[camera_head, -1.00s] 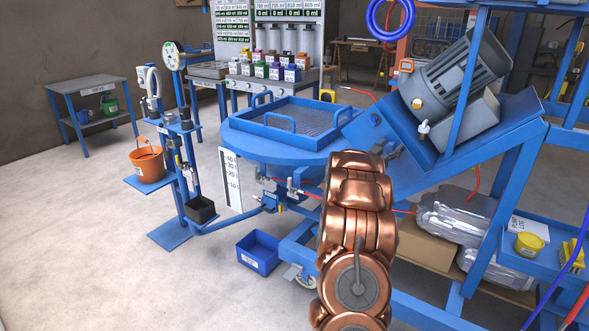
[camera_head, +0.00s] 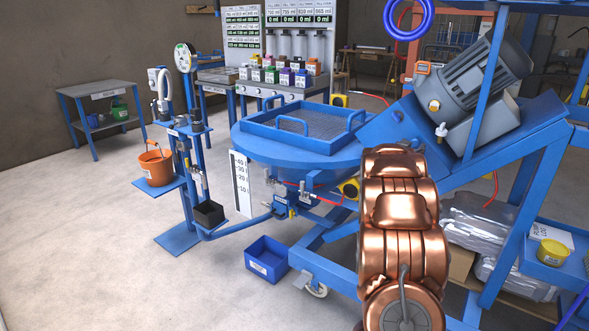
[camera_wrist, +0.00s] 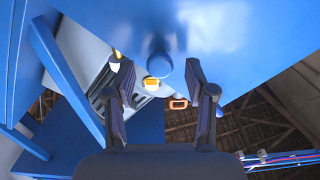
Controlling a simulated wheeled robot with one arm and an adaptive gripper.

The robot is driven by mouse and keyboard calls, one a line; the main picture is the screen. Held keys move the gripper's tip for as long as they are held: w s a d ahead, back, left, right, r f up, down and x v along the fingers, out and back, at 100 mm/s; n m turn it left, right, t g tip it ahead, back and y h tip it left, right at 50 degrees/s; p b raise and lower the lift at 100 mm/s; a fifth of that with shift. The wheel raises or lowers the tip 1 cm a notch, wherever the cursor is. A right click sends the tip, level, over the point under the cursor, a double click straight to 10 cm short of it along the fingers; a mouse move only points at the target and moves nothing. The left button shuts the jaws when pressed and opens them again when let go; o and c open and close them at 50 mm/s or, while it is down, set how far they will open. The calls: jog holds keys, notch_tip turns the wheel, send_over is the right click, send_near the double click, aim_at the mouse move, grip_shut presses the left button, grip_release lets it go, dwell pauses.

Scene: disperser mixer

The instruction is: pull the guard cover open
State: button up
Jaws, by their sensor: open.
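The guard cover (camera_head: 343,137) appears to be the blue square frame with a dark mesh and blue loop handles, lying flat on the round blue mixer tub (camera_head: 250,151). In the head view my copper arm rises right of the tub, and my gripper is hidden there. In the wrist view my gripper (camera_wrist: 160,75) is open, its two dark fingers apart with nothing held. A short blue round post (camera_wrist: 158,66) shows between the fingertips, below a large blue surface (camera_wrist: 235,35). I cannot tell whether the fingers touch it.
A grey motor (camera_head: 475,75) sits on a sloping blue mount behind my arm. A blue bin (camera_head: 266,258) lies on the floor below the tub. A blue stand with an orange bucket (camera_head: 155,167) is at left. The floor at front left is clear.

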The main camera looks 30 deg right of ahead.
jog(key=w+a+r+n+t+y+p, duration=0.1)
jog(key=w+a+n+t+y+p, duration=0.2)
jog(key=a, duration=1)
jog(key=w+a+r+n+t+y+p, duration=0.1)
jog(key=w+a+r+n+y+p, duration=0.25)
jog(key=a, duration=0.95)
jog(key=s+a+n+y+p, duration=0.1)
jog(key=a+y+p, duration=0.1)
jog(key=a, duration=0.7)
jog(key=s+a+f+g+y+p, duration=0.1)
jog(key=s+a+y+p, duration=0.1)
jog(key=a+y, duration=0.3)
jog(key=shift+a+n, duration=0.35)
jog(key=shift+a, duration=1.85)
